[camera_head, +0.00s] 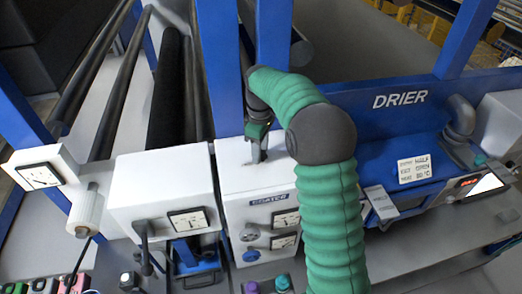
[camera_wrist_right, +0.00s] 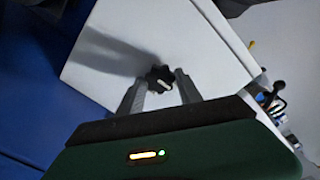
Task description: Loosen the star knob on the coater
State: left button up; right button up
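The coater is a white box (camera_head: 240,178) with a label and gauges on its front, in the middle of the head view. The black star knob (camera_wrist_right: 160,79) shows in the right wrist view on a white face of the box, with a pale mark on it. In the head view the knob is not clearly visible. My right gripper (camera_wrist_right: 160,76) is open, its two grey fingertips one on each side of the knob, with small gaps showing. In the head view my right gripper (camera_head: 256,150) points down at the coater's top. My left gripper is not in view.
Left of the coater stands another white box (camera_head: 150,190) with a gauge and a lever. The blue drier (camera_head: 385,125) is on the right. Blue posts (camera_head: 275,45) rise behind the coater. Colored knobs (camera_head: 283,282) sit on the front panel below.

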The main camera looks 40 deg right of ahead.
jog(key=o, duration=0.4)
jog(key=shift+w, duration=0.25)
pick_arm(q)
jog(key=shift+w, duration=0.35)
pick_arm(e)
jog(key=shift+o, duration=0.2)
jog(key=shift+w+f, duration=0.1)
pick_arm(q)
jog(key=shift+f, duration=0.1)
pick_arm(e)
notch_tip(320, 180, up, 8)
jog(key=b, duration=0.2)
jog(key=shift+d+b, duration=0.1)
jog(key=shift+b, duration=0.3)
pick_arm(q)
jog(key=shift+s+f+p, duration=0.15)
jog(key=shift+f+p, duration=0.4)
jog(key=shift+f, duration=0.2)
pick_arm(e)
notch_tip(320, 180, up, 9)
jog(key=shift+w+f, duration=0.1)
jog(key=shift+f, duration=0.1)
